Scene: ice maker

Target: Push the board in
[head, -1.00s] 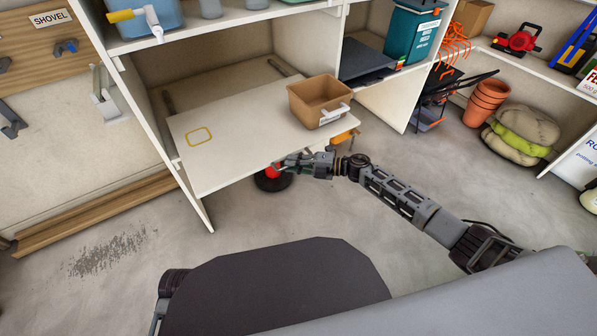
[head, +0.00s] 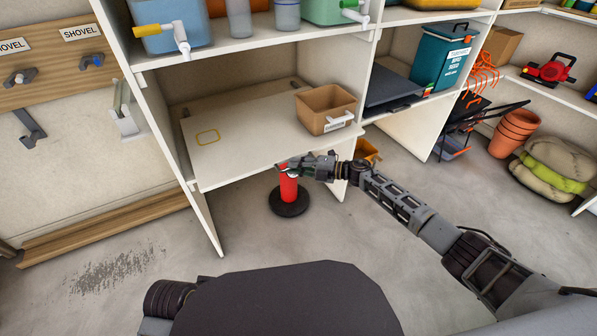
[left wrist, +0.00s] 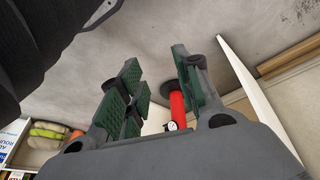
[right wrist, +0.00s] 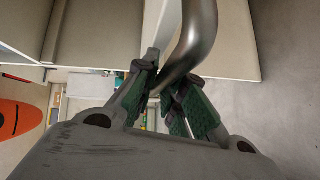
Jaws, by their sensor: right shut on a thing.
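The board (head: 245,125) is a pale flat panel with a yellow outlined square, lying in the open bay of the white shelf unit in the head view. Its front edge sits near the bay's front. A brown bin (head: 325,110) stands on its right part. My right gripper (head: 284,167) is at the board's front edge. In the right wrist view its fingers (right wrist: 168,95) are shut on a curved grey metal handle (right wrist: 193,45). My left gripper shows only in the left wrist view, where its fingers (left wrist: 160,90) are apart with nothing between them.
A red post (head: 288,187) on a black round base stands on the floor below the board's front edge. A black tray (head: 390,88) and a teal bird seed container (head: 445,55) sit in the bay to the right. Terracotta pots (head: 515,132) stand further right. The floor in front is open.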

